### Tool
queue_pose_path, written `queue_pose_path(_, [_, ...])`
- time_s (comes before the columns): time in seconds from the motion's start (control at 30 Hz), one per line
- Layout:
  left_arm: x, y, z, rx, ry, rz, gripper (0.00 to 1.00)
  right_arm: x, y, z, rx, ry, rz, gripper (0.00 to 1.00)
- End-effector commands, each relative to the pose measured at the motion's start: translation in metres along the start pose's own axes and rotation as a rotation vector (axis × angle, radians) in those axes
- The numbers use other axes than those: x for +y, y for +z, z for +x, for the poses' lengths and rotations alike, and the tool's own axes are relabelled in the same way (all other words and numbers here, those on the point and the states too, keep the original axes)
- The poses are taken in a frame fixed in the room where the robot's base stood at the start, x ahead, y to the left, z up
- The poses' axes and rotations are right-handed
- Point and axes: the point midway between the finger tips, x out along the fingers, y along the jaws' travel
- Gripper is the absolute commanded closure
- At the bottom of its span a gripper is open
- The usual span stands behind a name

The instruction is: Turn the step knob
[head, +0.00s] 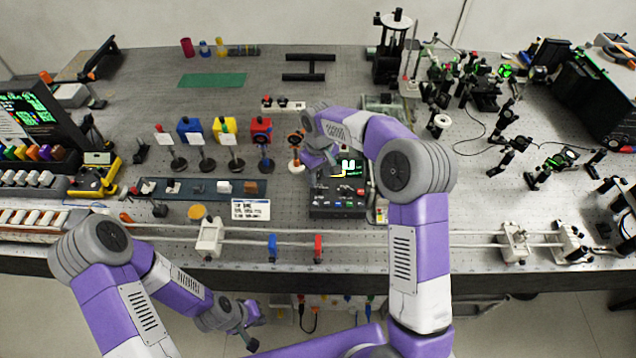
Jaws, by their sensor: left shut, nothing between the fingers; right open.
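A small black control box (337,204) with a lit display (350,167) and several coloured buttons stands near the middle of the bench. I cannot make out which of its small controls is the step knob, and my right arm covers part of the box. My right gripper (326,162) hangs at the upper left of the box, next to the display, and is open. Whether it touches anything there I cannot tell. My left gripper (250,338) is low, in front of the bench's front edge, shut and empty, away from the box.
A long rail with red (318,248) and blue (272,247) clamps runs along the front. Several posts with white cards (198,140) stand left of the box. A white label card (251,209) lies nearby. Optics mounts (487,92) crowd the right. The back centre is mostly clear.

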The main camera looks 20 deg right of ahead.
Motion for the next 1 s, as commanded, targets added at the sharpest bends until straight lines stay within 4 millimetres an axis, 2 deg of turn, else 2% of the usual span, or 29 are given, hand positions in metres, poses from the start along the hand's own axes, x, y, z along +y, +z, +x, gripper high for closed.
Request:
queue_pose_path(0.1, [0.0,0.0,0.001,0.0,0.0,0.0,1.0,0.0,0.001,0.022,-0.004,-0.001,0.0,0.53])
queue_pose_path(0.3, [-0.001,-0.001,0.002,0.001,0.0,0.0,1.0,0.0,0.0,0.046,-0.001,-0.001,0.001,0.53])
queue_pose_path(0.67, [-0.001,0.0,0.002,0.001,0.0,0.0,1.0,0.0,0.0,0.053,0.001,0.0,0.001,0.53])
queue_pose_path(1.0, [-0.001,0.0,0.002,0.001,0.0,0.0,1.0,0.0,0.0,0.053,0.0,-0.001,0.001,1.0])
